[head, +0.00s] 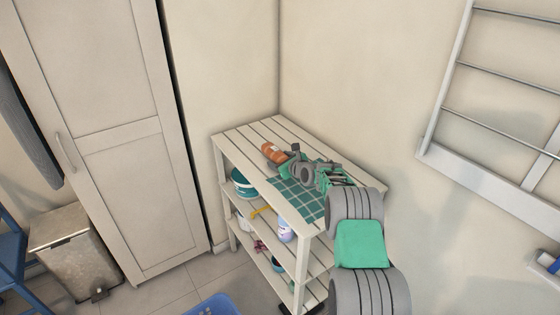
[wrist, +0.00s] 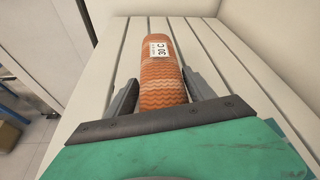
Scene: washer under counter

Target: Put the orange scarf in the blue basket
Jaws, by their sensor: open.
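The orange scarf (head: 273,153) is a rolled bundle lying on the slatted top of a pale shelf unit. In the wrist view the scarf (wrist: 163,84) has a wavy pattern and a white "30 C" label. My gripper (head: 289,152) reaches over the shelf top towards it. In the wrist view the open fingers of my gripper (wrist: 163,88) stand on either side of the scarf's near end. A small gap shows beside each finger. The blue basket (head: 213,306) is on the floor at the bottom edge of the head view, mostly cut off.
A green checked cloth (head: 298,199) lies on the shelf top (head: 241,135), under my arm. Lower shelves hold a teal pot (head: 242,183) and a white bottle (head: 286,232). A metal bin (head: 70,243) and a tall cabinet (head: 110,130) stand left. A wall rack (head: 500,110) hangs right.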

